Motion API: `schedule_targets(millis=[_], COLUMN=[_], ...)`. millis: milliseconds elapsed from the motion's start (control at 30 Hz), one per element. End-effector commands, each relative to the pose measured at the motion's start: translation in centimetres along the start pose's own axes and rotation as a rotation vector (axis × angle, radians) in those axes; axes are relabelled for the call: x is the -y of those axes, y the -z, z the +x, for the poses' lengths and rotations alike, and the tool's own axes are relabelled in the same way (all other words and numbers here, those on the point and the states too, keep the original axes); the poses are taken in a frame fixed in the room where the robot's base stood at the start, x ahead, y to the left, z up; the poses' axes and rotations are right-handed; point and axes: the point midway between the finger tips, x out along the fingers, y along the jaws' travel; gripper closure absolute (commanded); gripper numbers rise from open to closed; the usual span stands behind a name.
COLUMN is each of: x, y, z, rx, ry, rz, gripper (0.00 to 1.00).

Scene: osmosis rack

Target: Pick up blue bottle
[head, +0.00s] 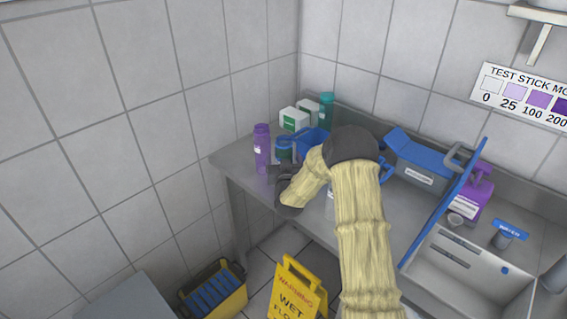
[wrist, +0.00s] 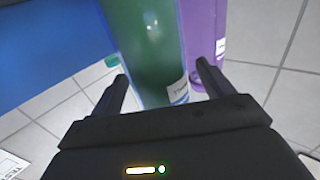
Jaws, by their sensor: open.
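A bottle with bluish see-through edges, a dark green inside and a white label stands between my fingers in the wrist view (wrist: 152,45). It looks like the blue bottle; in the head view it is a dark bluish-green shape (head: 284,149), partly hidden by my gripper. My gripper (head: 279,171) is at the left end of the steel counter. In the wrist view my gripper (wrist: 164,76) is open, one finger on each side of the bottle. I cannot tell whether either finger touches it.
A purple bottle (head: 262,150) stands close by on the left, just beyond my right finger in the wrist view (wrist: 205,40). A blue jug (head: 312,139), white boxes (head: 294,119) and a teal bottle (head: 326,108) stand behind. A yellow wet-floor sign (head: 297,288) stands below the counter (head: 233,163).

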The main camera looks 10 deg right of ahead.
Motion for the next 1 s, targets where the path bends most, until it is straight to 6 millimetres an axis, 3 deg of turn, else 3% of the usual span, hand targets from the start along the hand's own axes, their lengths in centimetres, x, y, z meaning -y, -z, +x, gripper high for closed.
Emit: schedule_targets(millis=[567, 600, 833, 1000], x=[-0.01, -0.02, -0.01, -0.01], y=[-0.03, -0.03, -0.03, -0.01], z=[0.43, 0.42, 0.42, 0.42], rx=[0.001, 0.001, 0.001, 0.000], ry=[0.000, 0.000, 0.000, 0.000], rz=[0.000, 0.000, 0.000, 0.000], gripper=[0.20, 0.22, 0.67, 0.68])
